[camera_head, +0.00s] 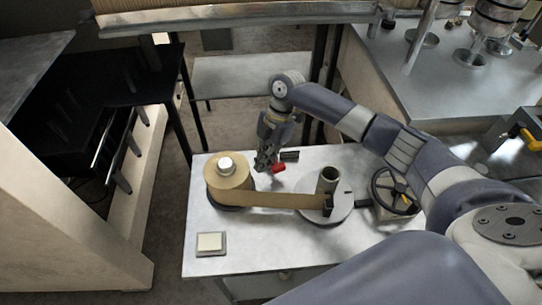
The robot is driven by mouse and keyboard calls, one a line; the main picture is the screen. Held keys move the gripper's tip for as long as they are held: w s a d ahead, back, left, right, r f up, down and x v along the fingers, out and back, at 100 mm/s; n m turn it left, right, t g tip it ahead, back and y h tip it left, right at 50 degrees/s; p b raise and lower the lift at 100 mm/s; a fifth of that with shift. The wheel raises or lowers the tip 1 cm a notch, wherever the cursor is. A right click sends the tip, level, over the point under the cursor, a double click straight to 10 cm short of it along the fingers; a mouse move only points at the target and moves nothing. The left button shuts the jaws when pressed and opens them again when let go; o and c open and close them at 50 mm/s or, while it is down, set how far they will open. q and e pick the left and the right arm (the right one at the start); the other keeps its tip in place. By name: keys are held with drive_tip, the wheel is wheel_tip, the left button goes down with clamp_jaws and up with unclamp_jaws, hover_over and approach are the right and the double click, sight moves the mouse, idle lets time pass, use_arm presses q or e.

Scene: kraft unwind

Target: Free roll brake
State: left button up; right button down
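The kraft roll (230,184) sits on the grey bench (300,252), with a pale hub (226,164) on top. A small red piece (278,168), possibly the brake's handle, is just behind the roll. My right gripper (264,166) points down between the roll and the red piece, very close to both. Its fingers are small and dark, so I cannot tell whether they are open or touch anything. My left gripper is out of view.
A dark handwheel (394,191) stands at the bench's right. A small square pad (211,243) lies at the front left. The front middle of the bench is clear. A metal machine table (440,80) stands behind at right, a black rack (100,90) at left.

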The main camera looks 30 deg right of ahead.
drive_tip(key=s+b+v, duration=0.1)
drive_tip(key=b+v, duration=0.1)
drive_tip(key=v, duration=0.6)
drive_tip(key=shift+w+r, duration=0.25)
drive_tip(key=shift+w, duration=0.3)
drive_tip(key=shift+d, duration=0.15)
